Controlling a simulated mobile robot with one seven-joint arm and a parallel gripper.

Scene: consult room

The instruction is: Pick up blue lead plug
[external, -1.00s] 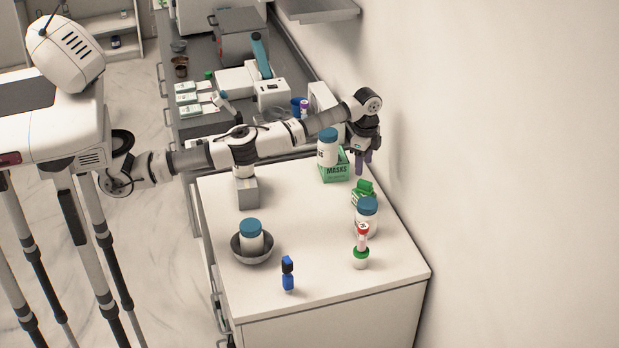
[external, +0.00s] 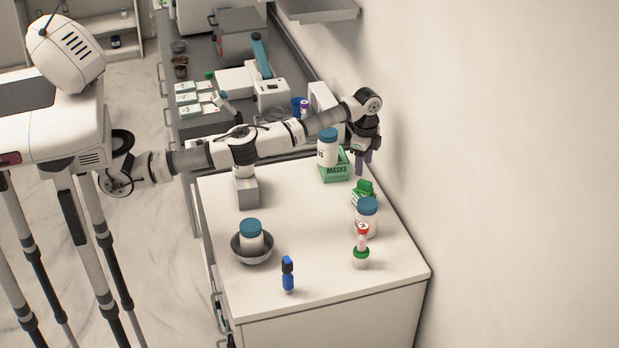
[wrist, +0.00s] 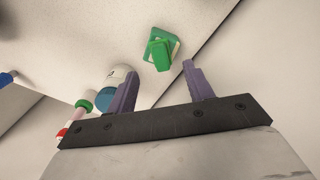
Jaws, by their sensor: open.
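The blue lead plug (external: 288,281) looks like a small upright blue piece with a darker top. It stands alone near the front edge of the white counter (external: 325,290). In the wrist view, a blue tip (wrist: 7,77) at the left edge may be the same piece. My gripper (external: 363,167) is open and empty, over the back right of the counter near the wall, well away from the plug. In the wrist view, its purple fingers (wrist: 161,70) are spread, with a green item (wrist: 160,52) beyond them.
A blue-lidded jar (external: 367,217) and a red-capped tube on a green-rimmed base (external: 361,255) stand right of the plug. A grey bowl (external: 252,256) holding another jar is at left. A masks box (external: 334,172) is beside my gripper. The wall (external: 520,180) is close on the right.

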